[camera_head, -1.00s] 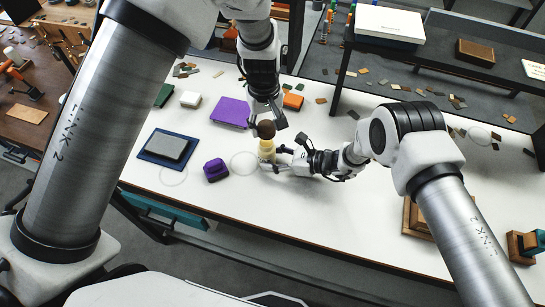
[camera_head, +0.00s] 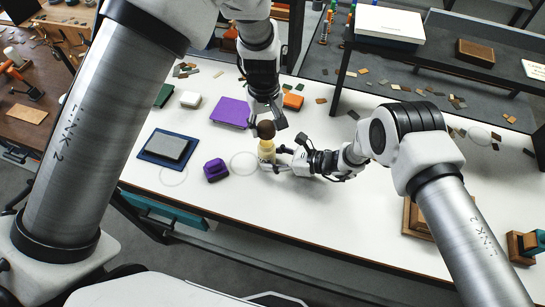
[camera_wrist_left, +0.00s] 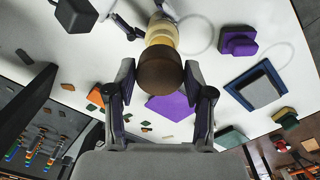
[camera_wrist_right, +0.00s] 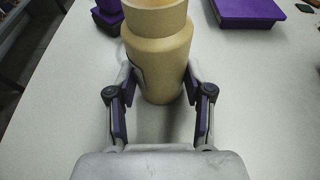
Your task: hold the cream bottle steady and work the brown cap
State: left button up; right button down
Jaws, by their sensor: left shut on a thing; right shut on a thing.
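The cream bottle (camera_head: 267,150) stands upright on the white table in the head view. My right gripper (camera_head: 275,158) reaches it from the right and is shut on its body, with a finger on each side in the right wrist view, where the bottle (camera_wrist_right: 160,62) fills the gap. The brown cap (camera_head: 266,129) is at the bottle's top. My left gripper (camera_head: 266,123) comes down from above and is shut on the cap, which also shows between its fingers in the left wrist view (camera_wrist_left: 160,68). The cap hides part of the bottle there, and I cannot tell how tightly it is seated.
A purple block (camera_head: 215,170) and a blue tray (camera_head: 144,150) with a grey block lie to the left. A purple pad (camera_head: 231,111), a white block (camera_head: 190,99) and an orange block (camera_head: 293,101) lie behind. A dark shelf stands back right. The front table is mostly clear.

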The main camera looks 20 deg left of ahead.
aim_at(266, 142)
jog(key=c, duration=1.2)
grip_release()
grip_shut()
jog(key=shift+f, duration=0.1)
pick_arm(q)
jog(key=shift+s, duration=0.1)
pick_arm(e)
jog(key=shift+s+f, duration=0.1)
pick_arm(q)
jog(key=shift+f, duration=0.1)
jog(key=shift+f, duration=1.5)
pick_arm(e)
jog(key=shift+s+f, duration=0.1)
pick_arm(q)
jog(key=shift+f, duration=0.15)
jog(key=shift+f, duration=1.05)
